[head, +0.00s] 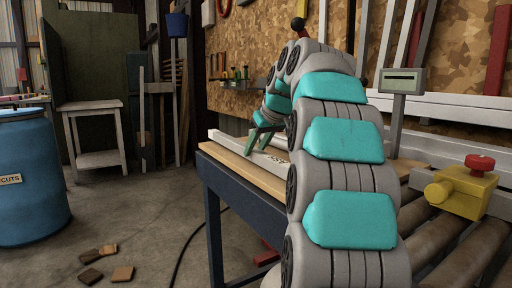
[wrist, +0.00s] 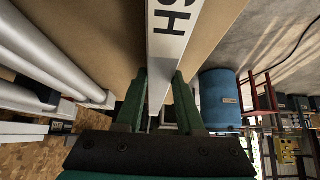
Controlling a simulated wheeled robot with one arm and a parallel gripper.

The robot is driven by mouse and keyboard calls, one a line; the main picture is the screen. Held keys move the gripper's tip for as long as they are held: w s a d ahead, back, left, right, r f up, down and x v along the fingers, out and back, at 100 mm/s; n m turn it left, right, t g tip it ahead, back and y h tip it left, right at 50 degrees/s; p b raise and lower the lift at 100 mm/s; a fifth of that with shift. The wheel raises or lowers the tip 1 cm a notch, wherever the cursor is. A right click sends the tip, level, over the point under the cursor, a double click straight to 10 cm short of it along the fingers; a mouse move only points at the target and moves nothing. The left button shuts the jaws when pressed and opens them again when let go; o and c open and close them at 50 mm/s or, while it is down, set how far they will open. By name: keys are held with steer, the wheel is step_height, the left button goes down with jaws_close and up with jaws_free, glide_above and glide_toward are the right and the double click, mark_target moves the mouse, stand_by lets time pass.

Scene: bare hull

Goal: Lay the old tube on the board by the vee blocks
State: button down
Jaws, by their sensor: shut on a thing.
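A long white square-sided tube (head: 232,143) with black lettering runs along the bench by the back wall. In the wrist view the tube (wrist: 176,45) shows the letters SH and passes between my gripper's green fingers. My gripper (head: 262,138) is shut on it; the fingers also show in the wrist view (wrist: 161,84). A tan board (head: 258,174) lies under the tube on the dark blue bench. I cannot tell whether the tube touches the board. My arm hides the tube's near end. I cannot make out the vee blocks.
A roller conveyor (head: 430,245) with a yellow block with a red knob (head: 462,188) is at the right. A grey display box (head: 402,80) stands on a post behind. A blue barrel (head: 30,180) and scraps (head: 122,273) are on the left floor. A white stool (head: 92,130) stands behind.

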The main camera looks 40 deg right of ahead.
steer(key=shift+c, duration=2.2)
jaws_free()
steer(key=v, duration=0.7)
steer(key=shift+s+r, duration=0.3)
